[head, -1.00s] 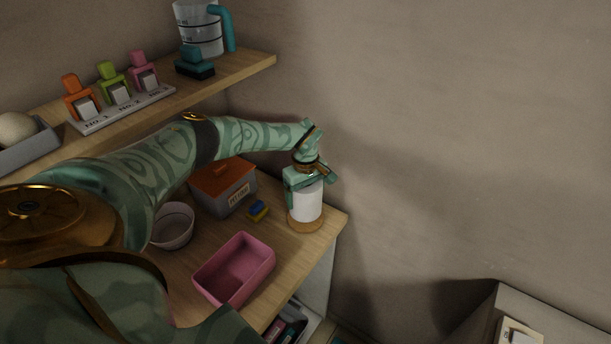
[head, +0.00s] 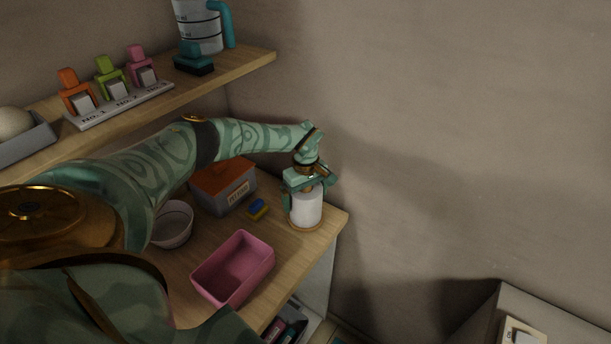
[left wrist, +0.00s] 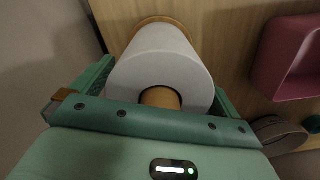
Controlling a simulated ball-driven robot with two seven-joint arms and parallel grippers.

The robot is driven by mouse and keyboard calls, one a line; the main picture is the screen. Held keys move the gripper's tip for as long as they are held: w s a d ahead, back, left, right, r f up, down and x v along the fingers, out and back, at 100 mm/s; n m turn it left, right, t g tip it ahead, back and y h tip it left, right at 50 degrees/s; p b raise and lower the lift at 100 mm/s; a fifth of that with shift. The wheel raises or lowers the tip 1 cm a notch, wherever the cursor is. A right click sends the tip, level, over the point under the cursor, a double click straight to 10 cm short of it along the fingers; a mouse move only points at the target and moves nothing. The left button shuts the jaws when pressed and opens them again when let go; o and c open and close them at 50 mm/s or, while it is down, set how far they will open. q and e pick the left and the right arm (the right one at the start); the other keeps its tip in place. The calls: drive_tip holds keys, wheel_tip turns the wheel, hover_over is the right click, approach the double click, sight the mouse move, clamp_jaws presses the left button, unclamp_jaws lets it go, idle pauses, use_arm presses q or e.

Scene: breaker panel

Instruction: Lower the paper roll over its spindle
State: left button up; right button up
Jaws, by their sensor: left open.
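The white paper roll (head: 306,209) stands upright around its wooden spindle, low on the round wooden base (head: 306,228) at the counter's right end. In the left wrist view the roll (left wrist: 162,62) shows from above, with the spindle (left wrist: 160,97) inside its core. The base's rim (left wrist: 165,20) shows past the roll. My left gripper (head: 306,187) is above and around the top of the roll, pointing down. Its fingers are open, one on each side of the roll. My right gripper is not in view.
The wall is close behind.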

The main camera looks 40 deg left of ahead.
use_arm(q)
wheel_tip(320, 180, up, 16)
drive_tip(key=p, duration=0.2)
idle(0.6)
